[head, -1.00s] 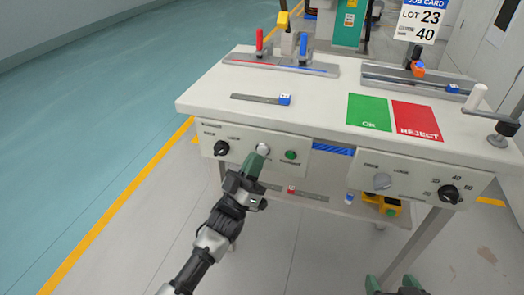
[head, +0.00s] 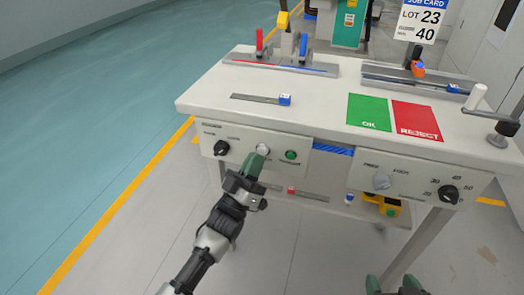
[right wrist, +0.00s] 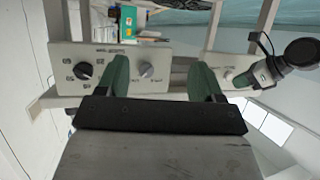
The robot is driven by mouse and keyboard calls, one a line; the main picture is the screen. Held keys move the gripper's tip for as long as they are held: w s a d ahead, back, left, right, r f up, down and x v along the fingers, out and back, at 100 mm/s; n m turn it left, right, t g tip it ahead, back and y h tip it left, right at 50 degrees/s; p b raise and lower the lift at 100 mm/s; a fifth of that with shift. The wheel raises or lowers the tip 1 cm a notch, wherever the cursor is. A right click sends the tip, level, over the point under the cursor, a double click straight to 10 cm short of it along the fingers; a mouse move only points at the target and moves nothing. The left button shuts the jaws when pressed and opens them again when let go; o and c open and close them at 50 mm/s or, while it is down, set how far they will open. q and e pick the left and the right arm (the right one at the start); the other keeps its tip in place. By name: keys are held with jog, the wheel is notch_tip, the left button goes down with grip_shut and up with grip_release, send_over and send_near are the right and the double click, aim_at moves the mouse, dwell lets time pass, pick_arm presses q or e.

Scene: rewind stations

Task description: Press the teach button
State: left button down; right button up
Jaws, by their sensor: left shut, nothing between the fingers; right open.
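The left control panel (head: 236,146) on the bench front has a black knob (head: 221,148), a pale round button (head: 263,149) and a green button (head: 291,155). The small labels are too blurred to read, so I cannot tell which is the teach button. My left gripper (head: 257,160) is shut and empty, its tips just below the pale button and partly over it; I cannot tell whether they touch. My right gripper (head: 392,285) is open at the bottom edge, away from the panels; it also shows in the right wrist view (right wrist: 160,80).
The right panel (head: 405,180) carries a grey knob (head: 382,181) and a black dial (head: 448,194). On the bench top (head: 220,85) are a green OK mat (head: 369,111) and a red REJECT mat (head: 416,118). A lower shelf holds a yellow item (head: 386,205).

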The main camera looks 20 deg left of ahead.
pick_arm(q)
jog(key=shift+w, duration=0.15)
jog(key=shift+w, duration=0.3)
pick_arm(e)
jog(key=shift+w+a+r+t, duration=0.15)
jog(key=shift+w+r+t, duration=0.15)
jog(key=shift+r, duration=0.2)
pick_arm(q)
jog(key=shift+w+b, duration=0.3)
jog(key=shift+w, duration=0.05)
pick_arm(e)
jog(key=shift+w+a+r+t, duration=0.15)
jog(key=shift+w+r+t, duration=0.05)
jog(key=shift+r+t, duration=0.2)
pick_arm(q)
jog(key=shift+s+p, duration=0.5)
jog(key=shift+s, duration=0.3)
pick_arm(e)
jog(key=shift+s+d+f+g+h, duration=0.15)
jog(key=shift+s+d+f+g, duration=0.1)
jog(key=shift+s+f+g, duration=0.35)
jog(key=shift+s+d+f+g+h, duration=0.15)
jog(key=shift+s+d+f+g, duration=0.15)
jog(key=shift+f+g, duration=0.45)
